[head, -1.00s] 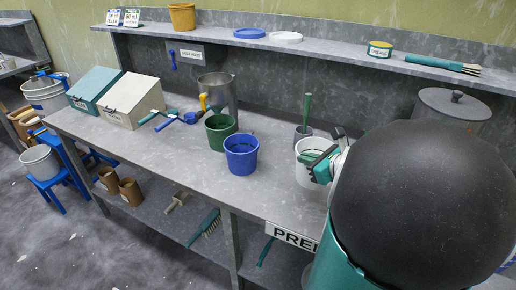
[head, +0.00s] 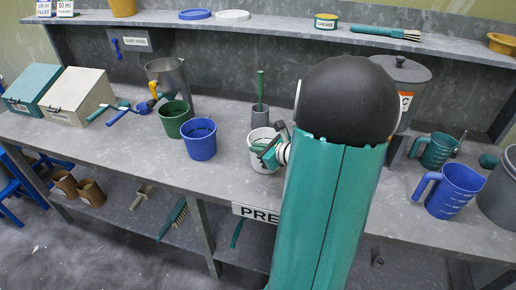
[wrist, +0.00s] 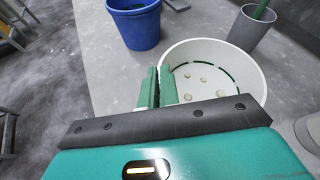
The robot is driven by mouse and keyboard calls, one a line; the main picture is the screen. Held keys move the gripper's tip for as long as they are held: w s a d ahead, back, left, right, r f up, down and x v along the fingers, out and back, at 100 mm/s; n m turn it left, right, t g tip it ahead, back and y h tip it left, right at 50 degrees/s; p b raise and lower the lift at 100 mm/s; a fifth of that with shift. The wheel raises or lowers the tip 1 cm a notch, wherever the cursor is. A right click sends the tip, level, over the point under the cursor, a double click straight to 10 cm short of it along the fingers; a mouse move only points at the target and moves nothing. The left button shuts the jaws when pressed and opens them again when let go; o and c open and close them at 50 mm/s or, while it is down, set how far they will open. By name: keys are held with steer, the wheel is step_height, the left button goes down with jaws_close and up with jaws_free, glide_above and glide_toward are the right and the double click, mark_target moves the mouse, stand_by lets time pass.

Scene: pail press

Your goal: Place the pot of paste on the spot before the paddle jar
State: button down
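The paddle jar (head: 259,115) is a small grey cup with a green paddle upright in it. It also shows at the top right of the wrist view (wrist: 249,30). A white round pot (head: 262,158), which I take for the pot of paste, is just in front of it, upright and apart from it. In the wrist view the pot (wrist: 232,58) shows several pale round spots inside. My gripper (wrist: 157,88) is at the pot's left rim in that view, its green fingers close together with the rim between them. The pot's near side is hidden by my gripper, and the spot is not visible.
A blue pail (head: 201,141) and a green pail (head: 176,121) stand left of the pot. A metal vessel (head: 168,78) is behind them. A blue jug (head: 453,190) and a teal mug (head: 437,151) stand at the right. A tin (head: 326,22) sits on the shelf.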

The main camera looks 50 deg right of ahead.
steer(key=c, duration=1.6)
jaws_free()
steer(key=shift+c, duration=0.2)
